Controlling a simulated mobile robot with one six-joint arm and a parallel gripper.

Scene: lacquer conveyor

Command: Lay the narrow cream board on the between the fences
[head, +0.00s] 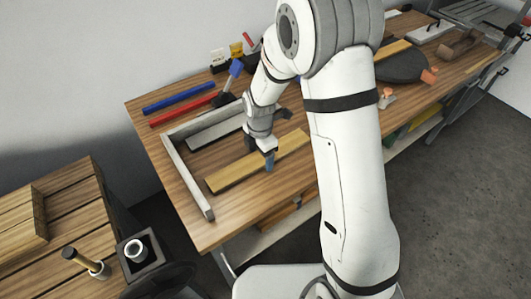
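A long, narrow yellowish-cream board (230,177) lies flat on the wooden workbench in the head view. My gripper (269,162) points down at the middle of this board, its blue fingertips at or just in front of the near long edge. I cannot tell whether they touch it or how far apart they are. A pale grey rail (188,180) runs along the left of the bench and meets a second pale rail (203,118) at a corner behind. A pale grey-white board (212,132) lies just inside that corner, behind the cream board.
Blue (178,98) and red (183,109) strips lie at the back left. A dark stand with a blue top (235,68) is behind my wrist. A dark round-ended piece (403,67) and orange clamps (429,76) are farther right. A slatted table (75,205) stands left, across a gap.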

